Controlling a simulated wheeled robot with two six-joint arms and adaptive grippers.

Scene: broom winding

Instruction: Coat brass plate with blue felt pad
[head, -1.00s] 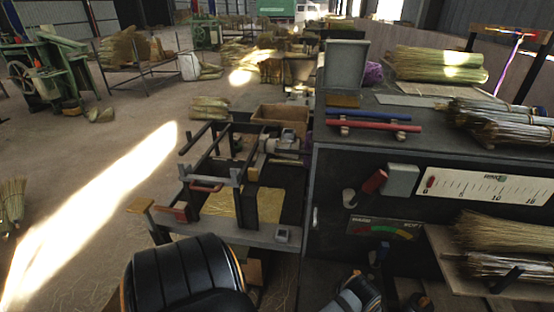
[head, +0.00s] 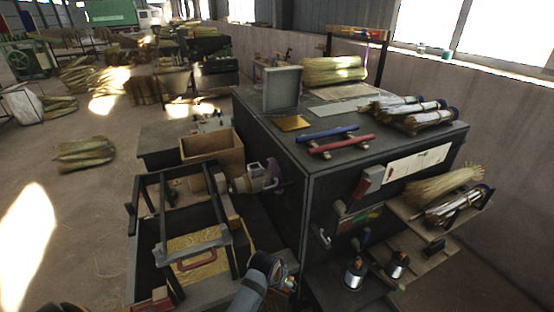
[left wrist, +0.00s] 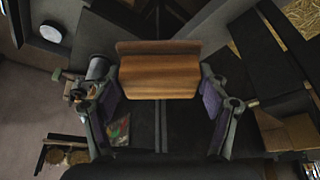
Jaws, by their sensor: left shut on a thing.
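The brass plate (head: 292,123) lies flat on the dark cabinet top in the head view, in front of an upright grey panel. In the left wrist view my left gripper (left wrist: 162,98) is shut on a brown wooden block (left wrist: 160,77), held between its two purple-padded fingers. No blue felt shows on the block's visible side; its other side is hidden. A blue bar (head: 328,134) lies near the cabinet's front edge; I cannot tell whether it is felt. In the head view an arm part of mine shows at the bottom, without clear fingertips. My right gripper is not in view.
A red bar (head: 342,144) lies beside the blue one. The upright grey panel (head: 282,89) and wire bundles (head: 405,112) stand or lie on the cabinet top (head: 262,110). A black metal frame (head: 185,225) and an open box (head: 213,155) are to the left.

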